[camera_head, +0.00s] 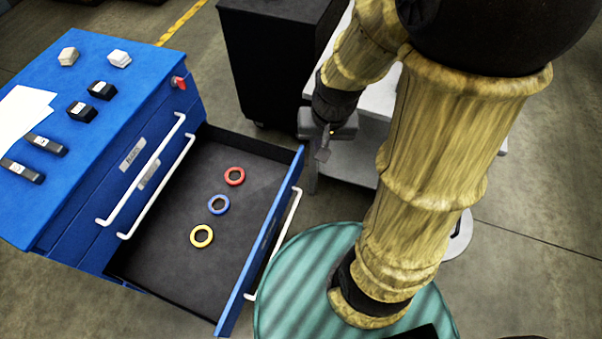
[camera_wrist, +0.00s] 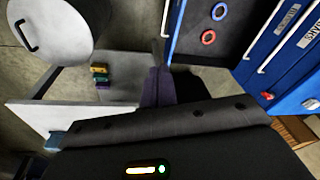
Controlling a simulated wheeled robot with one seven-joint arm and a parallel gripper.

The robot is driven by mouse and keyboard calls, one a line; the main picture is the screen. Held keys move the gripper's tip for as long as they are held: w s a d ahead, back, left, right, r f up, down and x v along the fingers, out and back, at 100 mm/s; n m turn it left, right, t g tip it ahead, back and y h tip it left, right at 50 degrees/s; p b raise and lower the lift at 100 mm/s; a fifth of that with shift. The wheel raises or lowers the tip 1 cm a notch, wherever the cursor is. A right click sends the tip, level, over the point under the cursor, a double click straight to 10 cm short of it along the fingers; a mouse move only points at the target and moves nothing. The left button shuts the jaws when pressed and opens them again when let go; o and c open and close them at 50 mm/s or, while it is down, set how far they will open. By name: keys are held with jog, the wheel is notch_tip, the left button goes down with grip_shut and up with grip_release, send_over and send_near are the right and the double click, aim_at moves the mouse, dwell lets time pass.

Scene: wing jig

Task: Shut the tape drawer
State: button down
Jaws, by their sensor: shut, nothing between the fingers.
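The tape drawer (camera_head: 190,240) is pulled far out of the blue cabinet (camera_head: 185,100). Its dark tray holds a red tape ring (camera_head: 234,176), a blue one (camera_head: 218,204) and a yellow one (camera_head: 202,236). A white bar handle (camera_head: 274,245) runs along its front panel. In the wrist view the drawer tray (camera_wrist: 195,55) is at the top, with two rings showing. My gripper (camera_head: 323,152) is shut and empty, just beyond the drawer's upper right corner. In the wrist view the closed fingers (camera_wrist: 158,50) point up beside the blue front panel (camera_wrist: 174,28); contact cannot be told.
Two more white-handled drawers above are closed. A red knob (camera_head: 179,82) is on the cabinet side. Blocks and papers (camera_head: 25,108) lie on its top. A black cabinet (camera_head: 270,60) stands behind, and a pale table (camera_wrist: 50,100) with small coloured blocks (camera_wrist: 100,75) stands beside my gripper.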

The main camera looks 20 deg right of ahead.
jog(key=w+d+f+m+t+y+b, duration=0.1)
jog(key=w+f+m+b, duration=0.4)
jog(key=f, duration=0.8)
jog(key=w+d+f+m+t+y+b, duration=0.1)
jog(key=w+d+f+m+y+b, duration=0.2)
jog(key=f+m+b, duration=0.7)
jog(key=w+d+f+m+t+y+b, duration=0.1)
jog(key=w+d+f+m+b, duration=0.5)
jog(key=f+b, duration=0.7)
notch_tip(320, 180, down, 5)
jog(key=shift+w+d+f+m+y+b, duration=0.1)
jog(key=shift+w+d+m+y+b, duration=0.25)
jog(key=shift+w+m+y, duration=0.6)
jog(key=shift+w, duration=0.15)
jog(key=b, duration=0.4)
send_near(294, 171)
notch_tip(294, 171, down, 4)
jog(key=a, duration=0.1)
jog(key=w+a, duration=0.1)
jog(key=a, duration=0.1)
jog(key=shift+w+b, duration=0.2)
jog(key=shift+b, duration=0.1)
jog(key=shift+w+a, duration=0.3)
jog(key=shift+a, duration=0.05)
